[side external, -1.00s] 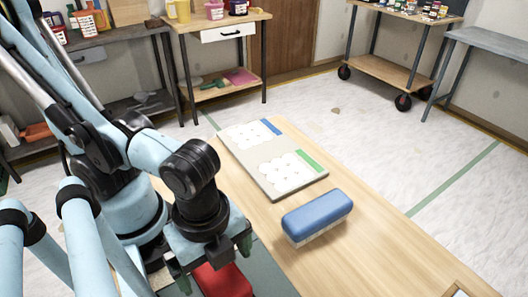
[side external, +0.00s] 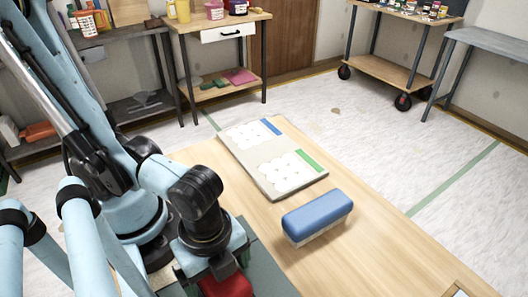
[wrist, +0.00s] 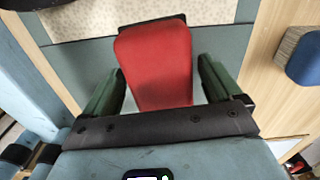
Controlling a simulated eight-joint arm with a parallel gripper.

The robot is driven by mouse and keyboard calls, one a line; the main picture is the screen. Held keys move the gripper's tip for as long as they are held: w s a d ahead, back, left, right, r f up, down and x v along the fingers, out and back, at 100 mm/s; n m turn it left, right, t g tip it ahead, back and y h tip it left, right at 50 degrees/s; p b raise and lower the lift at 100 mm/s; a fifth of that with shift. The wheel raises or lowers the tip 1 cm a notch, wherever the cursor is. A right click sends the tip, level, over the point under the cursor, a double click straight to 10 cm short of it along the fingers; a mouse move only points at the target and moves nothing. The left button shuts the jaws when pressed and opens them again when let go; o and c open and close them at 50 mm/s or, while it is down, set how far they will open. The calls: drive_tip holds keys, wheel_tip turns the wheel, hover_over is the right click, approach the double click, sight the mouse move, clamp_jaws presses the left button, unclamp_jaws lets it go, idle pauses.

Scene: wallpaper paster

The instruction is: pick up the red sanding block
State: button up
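The red sanding block (wrist: 158,65) lies between the two dark green fingers of my gripper (wrist: 160,72) in the wrist view. A narrow gap shows on each side of it, so the fingers are open and do not look closed on it. In the side external view, my gripper (side external: 214,270) is low over the red block (side external: 230,287) at the bottom of the picture. My gripper hides much of the block there. The block's underside is hidden.
A blue block with a pale bristly underside (side external: 317,213) sits on the wooden table (side external: 365,250), right of my gripper. Behind it lies a flat board with white round pads (side external: 262,155). The table's right part is mostly clear. Shelves and a cart stand along the walls.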

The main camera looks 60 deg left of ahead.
drive_tip(key=c, duration=0.9)
drive_tip(key=shift+r, duration=0.15)
drive_tip(key=shift+r, duration=4.9)
